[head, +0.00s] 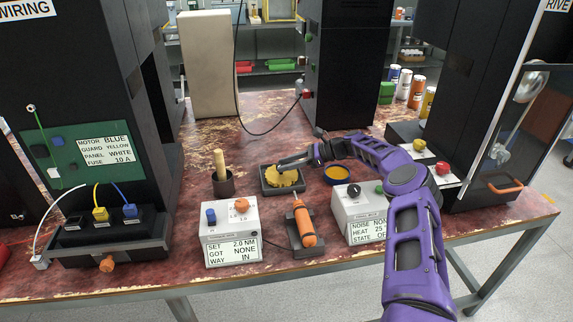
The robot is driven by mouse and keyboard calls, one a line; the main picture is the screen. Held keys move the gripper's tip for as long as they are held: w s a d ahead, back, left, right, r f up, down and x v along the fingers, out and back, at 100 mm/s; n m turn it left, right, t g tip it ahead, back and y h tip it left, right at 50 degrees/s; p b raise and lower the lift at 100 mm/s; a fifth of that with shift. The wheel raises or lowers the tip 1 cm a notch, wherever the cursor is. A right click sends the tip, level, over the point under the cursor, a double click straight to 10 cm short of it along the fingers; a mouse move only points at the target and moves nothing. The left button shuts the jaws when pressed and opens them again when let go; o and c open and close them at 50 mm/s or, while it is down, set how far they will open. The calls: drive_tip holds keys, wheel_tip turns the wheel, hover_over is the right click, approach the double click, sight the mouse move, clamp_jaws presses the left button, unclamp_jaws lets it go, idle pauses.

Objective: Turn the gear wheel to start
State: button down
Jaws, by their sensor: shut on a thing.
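A yellow, toothed-looking disc, apparently the gear wheel (284,179), lies in a dark square tray (265,189) in the middle of the bench. My purple arm reaches in from the right, and my dark gripper (284,166) is at the far upper edge of the yellow disc. The gripper appears shut on the disc; the fingertips are small and the exact contact is hard to see. The disc still looks to be within the tray.
A round tin with yellow contents (337,175) stands right of the tray. A cup with a wooden handle (222,182) is to its left. An orange screwdriver (305,222) and two display boxes, left (230,228) and right (358,205), stand in front. Black cabinets flank the bench.

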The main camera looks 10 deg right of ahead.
drive_tip(key=shift+d+f, duration=0.1)
drive_tip(key=shift+f, duration=0.1)
drive_tip(key=c, duration=0.8)
unclamp_jaws()
drive_tip(key=o, duration=0.3)
drive_tip(key=shift+r, duration=0.1)
drive_tip(key=v, duration=1.7)
drive_tip(key=shift+r, duration=0.15)
drive_tip(key=shift+s, duration=0.1)
